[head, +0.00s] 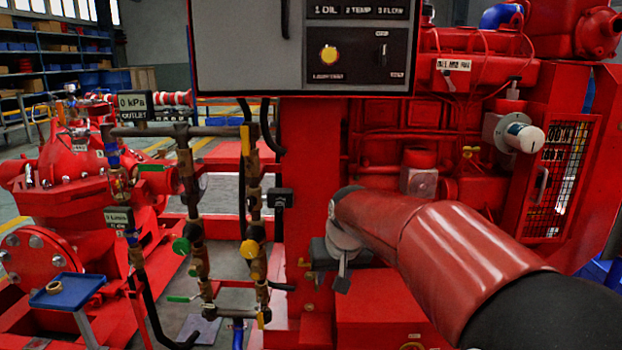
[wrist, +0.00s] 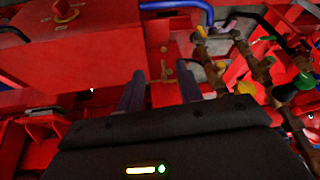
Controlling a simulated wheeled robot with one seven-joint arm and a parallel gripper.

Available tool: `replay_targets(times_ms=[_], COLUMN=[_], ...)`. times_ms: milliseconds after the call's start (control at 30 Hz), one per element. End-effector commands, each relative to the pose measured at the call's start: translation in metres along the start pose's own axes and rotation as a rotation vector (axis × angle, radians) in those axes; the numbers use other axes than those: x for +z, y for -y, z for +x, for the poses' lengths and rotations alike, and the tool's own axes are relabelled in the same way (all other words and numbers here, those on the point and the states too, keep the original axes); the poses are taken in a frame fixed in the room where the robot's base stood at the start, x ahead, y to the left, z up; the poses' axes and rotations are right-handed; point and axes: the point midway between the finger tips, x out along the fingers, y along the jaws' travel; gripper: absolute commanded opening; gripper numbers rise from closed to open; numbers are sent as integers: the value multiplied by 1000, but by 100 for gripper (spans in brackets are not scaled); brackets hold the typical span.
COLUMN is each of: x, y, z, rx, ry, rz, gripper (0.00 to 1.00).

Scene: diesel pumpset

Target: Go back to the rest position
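My gripper (head: 340,268) is in front of the red column below the control panel in the head view, at the end of my red arm reaching in from the lower right. In the wrist view, the two dark fingers of my gripper (wrist: 161,80) stand apart with nothing between them. A red post with small brass fittings shows beyond the fingers. In the head view the fingers are small and partly hidden by the wrist.
Brass pipework with a green valve knob (head: 181,246) and a yellow valve knob (head: 249,249) stands left of my gripper. The grey control panel (head: 250,50) hangs above. The red engine (head: 400,130) is behind my arm. A blue tray (head: 68,291) sits at the lower left.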

Motion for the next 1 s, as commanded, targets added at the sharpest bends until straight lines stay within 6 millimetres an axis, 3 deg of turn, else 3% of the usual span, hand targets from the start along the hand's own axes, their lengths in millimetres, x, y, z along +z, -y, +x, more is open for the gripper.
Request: replay_targets(times_ms=[167, 300, 433, 600, 800, 1000], x=[44, 101, 158, 218, 250, 251], y=[-26, -45, -56, -63, -65, -65], z=[-52, -95, -121, -134, -134, -133], rx=[-5, 7, 35, 81, 112, 113], ry=[-21, -44, -64, -82, -89, -89], rz=[38, 68, 88, 105, 112, 113], gripper=[36, 36, 36, 36, 36, 36])
